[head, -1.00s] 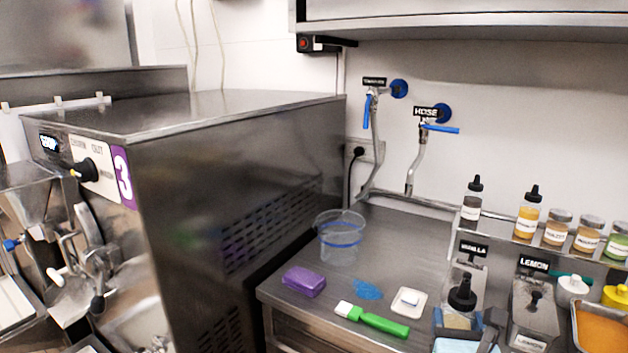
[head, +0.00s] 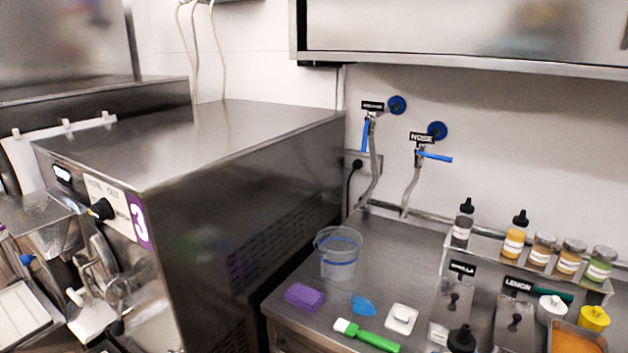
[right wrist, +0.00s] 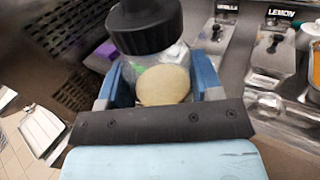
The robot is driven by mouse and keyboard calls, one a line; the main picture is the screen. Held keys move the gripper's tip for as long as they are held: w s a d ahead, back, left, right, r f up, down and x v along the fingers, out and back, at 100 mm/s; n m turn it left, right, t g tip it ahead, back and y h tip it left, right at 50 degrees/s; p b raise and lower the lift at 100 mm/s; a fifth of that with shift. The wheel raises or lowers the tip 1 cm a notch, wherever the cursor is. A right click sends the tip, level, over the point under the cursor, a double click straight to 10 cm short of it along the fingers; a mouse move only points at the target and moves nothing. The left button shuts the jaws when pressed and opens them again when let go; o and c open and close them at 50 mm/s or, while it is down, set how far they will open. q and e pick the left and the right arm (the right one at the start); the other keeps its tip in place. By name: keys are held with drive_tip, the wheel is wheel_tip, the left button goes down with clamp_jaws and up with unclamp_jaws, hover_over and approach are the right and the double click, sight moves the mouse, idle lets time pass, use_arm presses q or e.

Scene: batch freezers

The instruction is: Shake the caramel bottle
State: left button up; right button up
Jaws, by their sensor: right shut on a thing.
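My right gripper (right wrist: 158,88) is shut on a clear bottle (right wrist: 162,72) with a black cap, its blue fingers on either side of the body. The bottle has a round tan patch facing the wrist camera, and no name is readable on it. In the head view the black cap of this bottle (head: 461,338) shows at the bottom edge, in front of the counter; its body is mostly cut off. My left gripper is not in view.
The counter holds a clear cup (head: 338,262), purple sponge (head: 304,296), blue cloth (head: 363,305), green brush (head: 372,338) and white dish (head: 401,318). Vanilla (head: 452,300) and lemon (head: 509,320) dispensers stand at right, below a rack of bottles and jars (head: 514,240). Machine 3 (head: 230,215) stands left.

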sight(467, 352)
wheel_tip(467, 352, up, 6)
drive_tip(key=shift+a+f, duration=0.1)
drive_tip(key=shift+f, duration=0.1)
drive_tip(key=f, duration=0.8)
drive_tip(key=shift+w+d+f, duration=0.15)
drive_tip(key=shift+d+f, duration=0.05)
drive_tip(key=shift+d, duration=0.05)
drive_tip(key=r, duration=0.8)
drive_tip(key=shift+a+r, duration=0.2)
drive_tip(key=f, duration=0.8)
drive_tip(key=shift+d+f, duration=0.2)
drive_tip(key=shift+r, duration=0.35)
drive_tip(key=shift+a, duration=0.15)
